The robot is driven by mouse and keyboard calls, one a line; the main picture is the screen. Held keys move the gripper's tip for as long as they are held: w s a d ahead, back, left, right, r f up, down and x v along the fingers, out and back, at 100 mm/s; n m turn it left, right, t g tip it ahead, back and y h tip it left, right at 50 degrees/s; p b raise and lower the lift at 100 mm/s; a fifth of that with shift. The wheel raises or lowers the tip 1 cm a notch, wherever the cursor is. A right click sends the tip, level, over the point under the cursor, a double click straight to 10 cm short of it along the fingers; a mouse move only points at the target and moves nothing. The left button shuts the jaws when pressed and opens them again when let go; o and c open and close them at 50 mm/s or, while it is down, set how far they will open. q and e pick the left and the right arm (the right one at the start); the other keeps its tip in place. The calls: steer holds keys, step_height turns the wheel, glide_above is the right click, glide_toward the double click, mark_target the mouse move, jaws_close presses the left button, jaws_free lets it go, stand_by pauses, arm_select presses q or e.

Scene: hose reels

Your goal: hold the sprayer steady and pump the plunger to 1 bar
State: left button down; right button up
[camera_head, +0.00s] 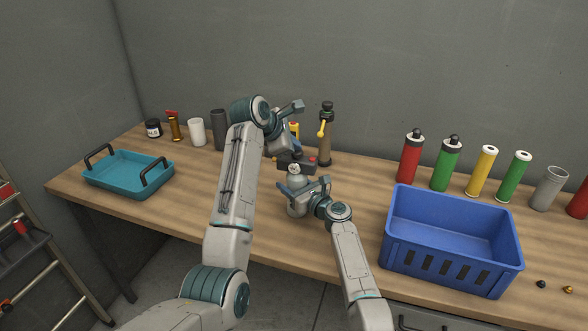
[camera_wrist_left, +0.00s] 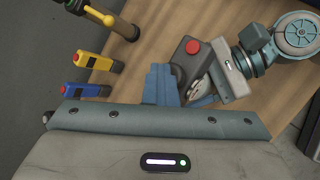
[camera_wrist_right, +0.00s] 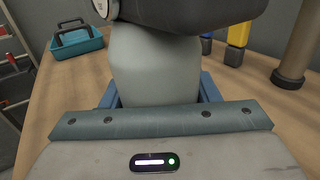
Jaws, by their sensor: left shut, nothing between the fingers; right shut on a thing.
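The sprayer is a pale grey bottle (camera_head: 296,206) with a dark head (camera_head: 290,163) and a red knob. It stands upright near the middle of the workbench. My right gripper (camera_head: 306,188) is shut around the bottle's body; the right wrist view shows the bottle (camera_wrist_right: 155,70) between its blue fingers. In the left wrist view the dark head (camera_wrist_left: 190,60) and red knob lie right of the closed fingers (camera_wrist_left: 160,84). A pale round part shows on the head; no pressure reading is legible.
A blue crate (camera_head: 400,240) stands right, a teal tray (camera_head: 125,190) left. Several coloured cylinders line the back right.

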arm_select(q)
steer(key=shift+s+a+f, duration=0.1)
steer(key=shift+f, duration=0.55)
arm_select(e)
steer(key=shift+w+r, duration=0.1)
steer(key=shift+r, duration=0.35)
arm_select(q)
steer(key=shift+f, duration=0.5)
arm_select(e)
steer(key=shift+a, duration=0.1)
arm_select(q)
steer(key=shift+a, duration=0.1)
steer(key=shift+r, duration=0.95)
steer(key=r, duration=0.3)
steer(key=shift+w+r, duration=0.25)
steer(key=shift+r, duration=0.05)
arm_select(e)
steer(key=shift+w+f, duration=0.1)
steer(key=shift+f, duration=0.2)
arm_select(q)
steer(key=shift+s+r, duration=0.1)
steer(key=shift+r, duration=0.45)
arm_select(e)
steer(key=shift+s+f, duration=0.2)
steer(key=shift+f, duration=0.2)
